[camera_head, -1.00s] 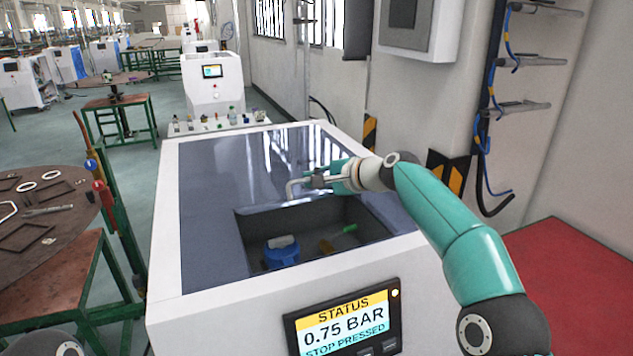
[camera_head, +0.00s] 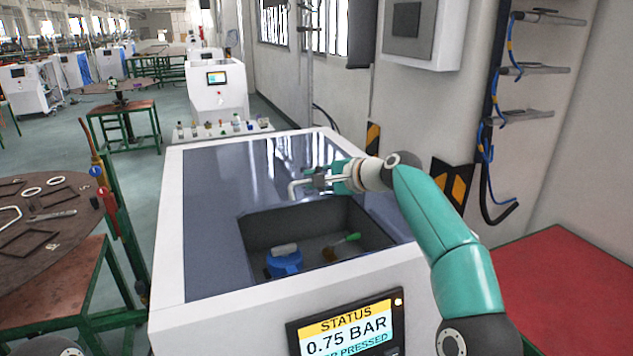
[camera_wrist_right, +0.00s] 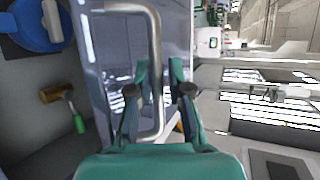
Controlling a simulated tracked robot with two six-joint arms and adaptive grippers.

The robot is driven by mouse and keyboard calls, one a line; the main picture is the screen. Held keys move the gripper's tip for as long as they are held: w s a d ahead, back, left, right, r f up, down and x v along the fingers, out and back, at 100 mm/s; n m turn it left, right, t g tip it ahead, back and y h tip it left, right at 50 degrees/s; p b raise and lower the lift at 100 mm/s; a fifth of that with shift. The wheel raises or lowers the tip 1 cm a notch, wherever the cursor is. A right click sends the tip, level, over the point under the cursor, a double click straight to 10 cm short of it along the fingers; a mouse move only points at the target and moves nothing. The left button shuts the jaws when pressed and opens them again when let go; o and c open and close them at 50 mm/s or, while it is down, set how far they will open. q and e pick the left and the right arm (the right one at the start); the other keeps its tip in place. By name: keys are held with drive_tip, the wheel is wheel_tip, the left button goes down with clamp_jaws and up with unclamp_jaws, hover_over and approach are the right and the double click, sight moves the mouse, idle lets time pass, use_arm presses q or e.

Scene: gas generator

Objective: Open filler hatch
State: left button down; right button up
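The filler hatch (camera_head: 215,185) is a dark glossy panel on top of the white generator, with a bent metal handle (camera_head: 293,189) near its front edge. It stands part open. In the opening below it sit a blue filler cap (camera_head: 286,263) with a grey grip and a small tool with a green handle (camera_head: 348,239). My right gripper (camera_head: 318,181) is at the handle. In the right wrist view its fingers (camera_wrist_right: 162,85) straddle the handle bar (camera_wrist_right: 154,45), with a visible gap beside the far finger. My left gripper is out of view.
A status display (camera_head: 345,325) reading 0.75 BAR is on the generator's front. A round table (camera_head: 65,235) with flat parts stands at the left. A wall with a grey box and a red surface (camera_head: 570,285) are at the right. Small bottles stand behind the generator.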

drive_tip(key=shift+s, duration=0.1)
drive_tip(key=shift+d, duration=0.1)
drive_tip(key=v, duration=1.1)
drive_tip(key=shift+s+r, duration=0.15)
drive_tip(key=shift+s, duration=0.15)
drive_tip(key=shift+d, duration=0.1)
drive_tip(key=shift+c, duration=0.3)
